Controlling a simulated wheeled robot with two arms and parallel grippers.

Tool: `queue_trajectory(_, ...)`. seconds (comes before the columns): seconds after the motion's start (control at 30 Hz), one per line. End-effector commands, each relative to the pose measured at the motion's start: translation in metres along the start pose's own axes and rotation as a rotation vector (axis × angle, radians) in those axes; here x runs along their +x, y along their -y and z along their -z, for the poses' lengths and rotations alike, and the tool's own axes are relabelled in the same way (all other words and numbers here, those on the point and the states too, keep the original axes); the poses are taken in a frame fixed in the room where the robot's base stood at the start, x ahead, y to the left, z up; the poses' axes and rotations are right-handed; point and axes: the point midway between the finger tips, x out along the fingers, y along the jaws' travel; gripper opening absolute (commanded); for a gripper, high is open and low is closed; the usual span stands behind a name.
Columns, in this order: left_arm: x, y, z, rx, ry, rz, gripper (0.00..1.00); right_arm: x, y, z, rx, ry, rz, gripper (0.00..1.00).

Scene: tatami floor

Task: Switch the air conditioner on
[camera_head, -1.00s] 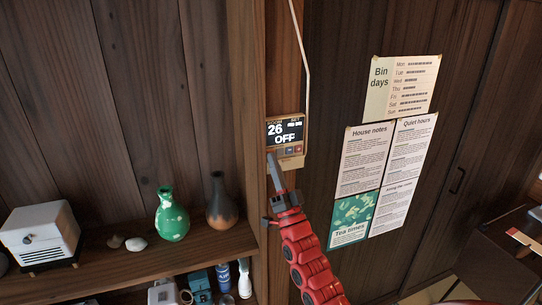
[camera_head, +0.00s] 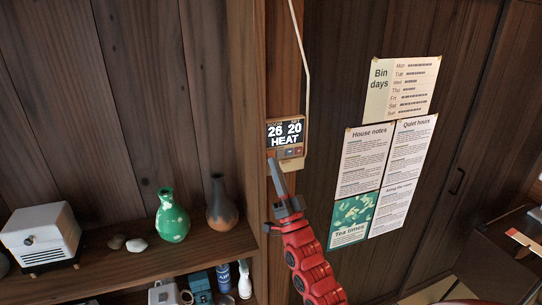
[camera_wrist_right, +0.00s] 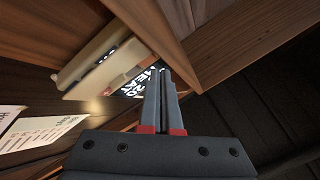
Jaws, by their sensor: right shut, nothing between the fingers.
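The wall controller (camera_head: 286,140) is a small beige unit with a dark display, mounted on the wooden post in the head view. Its display reads 26, 20 and HEAT, with small buttons below the text. In the right wrist view the shut fingers (camera_wrist_right: 158,75) point toward the controller (camera_wrist_right: 105,70), which is seen at a steep angle. I cannot tell whether the tips touch it. My left gripper is not in view.
A shelf (camera_head: 120,264) at left holds a white heater-like box (camera_head: 40,236), a green vase (camera_head: 172,218) and a dark vase (camera_head: 221,205). Paper notices (camera_head: 368,160) hang on the dark panel at right. A pale cable (camera_head: 304,60) runs up from the controller.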

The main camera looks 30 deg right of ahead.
Motion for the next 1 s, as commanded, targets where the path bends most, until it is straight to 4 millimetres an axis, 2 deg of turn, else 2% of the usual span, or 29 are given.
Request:
queue_trajectory(0.2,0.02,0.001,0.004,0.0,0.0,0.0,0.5,-0.013,0.013,0.015,-0.001,0.001,-0.002,0.0)
queue_trajectory(0.43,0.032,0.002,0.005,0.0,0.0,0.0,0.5,-0.031,0.025,0.026,0.0,0.002,-0.001,0.0)
queue_trajectory(0.6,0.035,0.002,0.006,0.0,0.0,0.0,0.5,-0.039,0.029,0.029,0.0,0.001,-0.002,0.0)
queue_trajectory(1.0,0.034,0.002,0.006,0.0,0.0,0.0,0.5,-0.039,0.029,0.029,0.0,0.0,0.0,0.0)
